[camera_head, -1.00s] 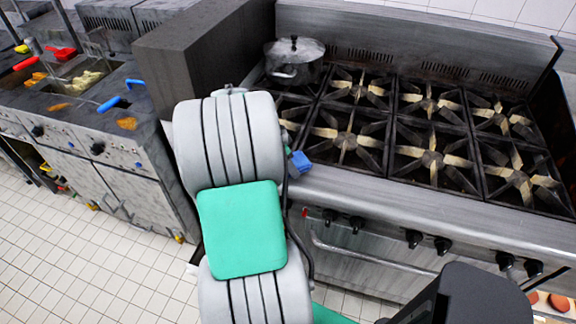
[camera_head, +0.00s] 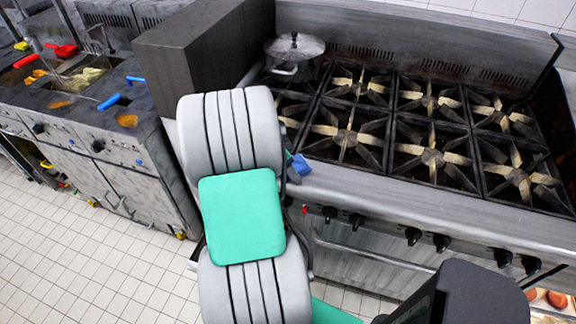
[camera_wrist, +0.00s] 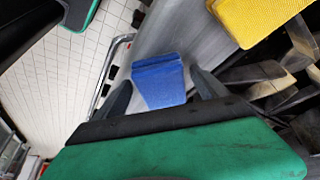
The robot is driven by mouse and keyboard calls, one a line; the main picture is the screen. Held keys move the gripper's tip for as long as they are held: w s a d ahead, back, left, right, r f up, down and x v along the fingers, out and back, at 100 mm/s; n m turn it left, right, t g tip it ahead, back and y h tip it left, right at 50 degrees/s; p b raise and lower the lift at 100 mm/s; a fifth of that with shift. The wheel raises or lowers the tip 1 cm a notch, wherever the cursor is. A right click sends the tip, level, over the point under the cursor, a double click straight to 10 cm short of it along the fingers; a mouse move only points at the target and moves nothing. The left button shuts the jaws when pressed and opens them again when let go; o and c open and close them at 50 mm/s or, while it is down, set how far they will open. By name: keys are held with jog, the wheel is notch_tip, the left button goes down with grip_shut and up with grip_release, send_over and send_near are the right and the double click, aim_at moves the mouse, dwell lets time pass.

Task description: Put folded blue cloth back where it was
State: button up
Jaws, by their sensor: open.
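The folded blue cloth (camera_wrist: 158,85) shows in the wrist view between the two fingers of my gripper (camera_wrist: 163,92), over the grey steel front ledge of the stove. The fingers are open, one on each side of the cloth; I cannot tell whether they touch it. In the head view the blue cloth (camera_head: 302,164) is a small patch at the ledge, just right of my arm. My arm hides most of the gripper there. I cannot tell whether the cloth rests fully on the ledge.
A folded yellow cloth (camera_wrist: 258,20) lies close by, near the burner grates. The stove (camera_head: 400,190) has several burners and front knobs. A lidded pot (camera_head: 294,62) stands at its back left. A sink counter (camera_head: 75,110) with coloured items is at left.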

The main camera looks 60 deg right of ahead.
jog(key=b+v, duration=0.1)
jog(key=v, duration=1.1)
jog(key=w+a+r+n+t, duration=0.2)
jog(key=w+a+n, duration=0.3)
jog(key=w+a, duration=0.1)
jog(key=w+a+n+t+y, duration=0.1)
jog(key=w+a+n+t, duration=0.15)
jog(key=a+n, duration=0.5)
jog(key=w+a+n+t, duration=0.1)
jog(key=w+a+n, duration=0.25)
jog(key=a, duration=0.65)
jog(key=s+a+n+t+y, duration=0.1)
jog(key=s+a+n+y, duration=0.1)
jog(key=a+n, duration=0.7)
jog(key=a, duration=0.5)
jog(key=shift+s+a+f+y, duration=0.2)
jog(key=shift+s+f+y, duration=0.05)
jog(key=shift+s+y, duration=0.15)
